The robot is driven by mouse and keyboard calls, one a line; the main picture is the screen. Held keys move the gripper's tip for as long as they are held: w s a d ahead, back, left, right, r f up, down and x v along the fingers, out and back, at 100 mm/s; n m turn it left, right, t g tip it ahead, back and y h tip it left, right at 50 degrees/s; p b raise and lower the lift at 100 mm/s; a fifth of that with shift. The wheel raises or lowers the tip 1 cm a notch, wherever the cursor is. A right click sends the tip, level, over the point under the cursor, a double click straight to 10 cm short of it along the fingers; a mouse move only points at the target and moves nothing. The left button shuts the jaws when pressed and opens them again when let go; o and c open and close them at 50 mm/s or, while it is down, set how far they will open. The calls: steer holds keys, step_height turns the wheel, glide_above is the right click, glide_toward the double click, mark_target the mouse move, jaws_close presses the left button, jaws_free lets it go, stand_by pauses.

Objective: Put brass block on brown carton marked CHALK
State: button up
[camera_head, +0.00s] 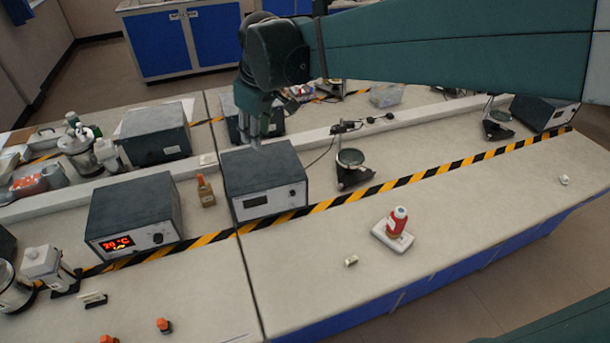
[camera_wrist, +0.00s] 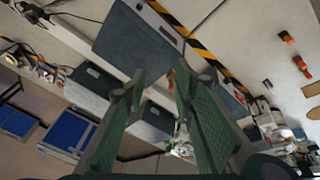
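My gripper (camera_head: 256,142) hangs over the back of a dark grey instrument box, high at the upper middle of the head view. In the wrist view its two green fingers (camera_wrist: 158,80) stand apart with nothing held between them. A small pale tan block (camera_head: 351,260) lies on the front bench; I cannot tell whether it is the brass block. I cannot make out a brown carton marked CHALK in either view. My gripper is well behind and left of the tan block.
A red bottle (camera_head: 397,220) stands on a white pad right of the tan block. Orange-topped pieces (camera_head: 164,325) are at front left. The front-right bench is mostly clear.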

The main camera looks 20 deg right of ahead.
steer(key=s+d+f+m+t, duration=0.1)
steer(key=s+d+f+m, duration=0.1)
steer(key=s, duration=0.6)
steer(key=s+d+f+m+t, duration=0.1)
steer(key=s+d+f+m, duration=0.1)
steer(key=s, duration=0.6)
steer(key=s+d+f+m+t, duration=0.1)
steer(key=s+d+f+m, duration=0.1)
steer(key=s, duration=0.6)
steer(key=shift+d+m+h, duration=0.3)
steer(key=shift+d+m, duration=0.5)
steer(key=shift+d, duration=0.45)
steer(key=shift+f, duration=0.25)
step_height(320, 180, down, 9)
steer(key=b, duration=0.9)
steer(key=shift+f+b, duration=0.2)
steer(key=shift+b, duration=0.2)
